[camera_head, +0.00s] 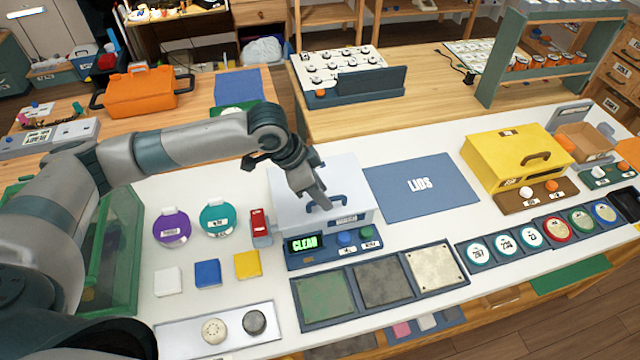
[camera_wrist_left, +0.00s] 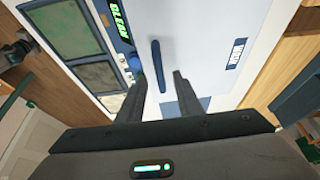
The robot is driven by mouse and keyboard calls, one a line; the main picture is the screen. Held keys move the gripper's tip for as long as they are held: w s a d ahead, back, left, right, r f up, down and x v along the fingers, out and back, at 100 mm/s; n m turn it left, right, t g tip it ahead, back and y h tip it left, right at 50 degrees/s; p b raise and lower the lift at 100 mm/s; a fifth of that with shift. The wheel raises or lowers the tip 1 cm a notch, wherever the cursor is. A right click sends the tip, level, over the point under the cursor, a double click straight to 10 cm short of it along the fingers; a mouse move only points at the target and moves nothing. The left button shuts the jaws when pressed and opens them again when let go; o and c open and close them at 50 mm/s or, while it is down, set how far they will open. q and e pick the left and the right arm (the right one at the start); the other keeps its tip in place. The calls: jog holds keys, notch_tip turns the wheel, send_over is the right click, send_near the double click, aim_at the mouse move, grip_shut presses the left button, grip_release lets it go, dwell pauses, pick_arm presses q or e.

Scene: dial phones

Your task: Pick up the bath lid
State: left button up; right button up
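The bath lid (camera_head: 346,178) is the white top of a box-shaped bath, with a blue bar handle (camera_head: 341,200). Its blue front panel (camera_head: 335,249) has a lit display reading CLEAN and coloured buttons. In the left wrist view, the white lid (camera_wrist_left: 215,45) and its blue handle (camera_wrist_left: 156,62) lie ahead of the fingers. My left gripper (camera_head: 320,198) hangs over the lid with its fingers pointing down close to the handle. In the left wrist view its two fingers (camera_wrist_left: 159,76) are apart, with nothing held. Contact with the handle cannot be told. My right gripper is out of view.
A blue LIDS mat (camera_head: 422,187) lies bare to the right of the bath. A yellow box (camera_head: 513,158) stands beyond it. A red device (camera_head: 260,227) stands close to the bath's left. Three square tiles (camera_head: 382,284) in a tray lie in front.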

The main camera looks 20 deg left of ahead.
pick_arm(q)
jog(key=shift+x, duration=0.9)
grip_shut()
dwell(1.0)
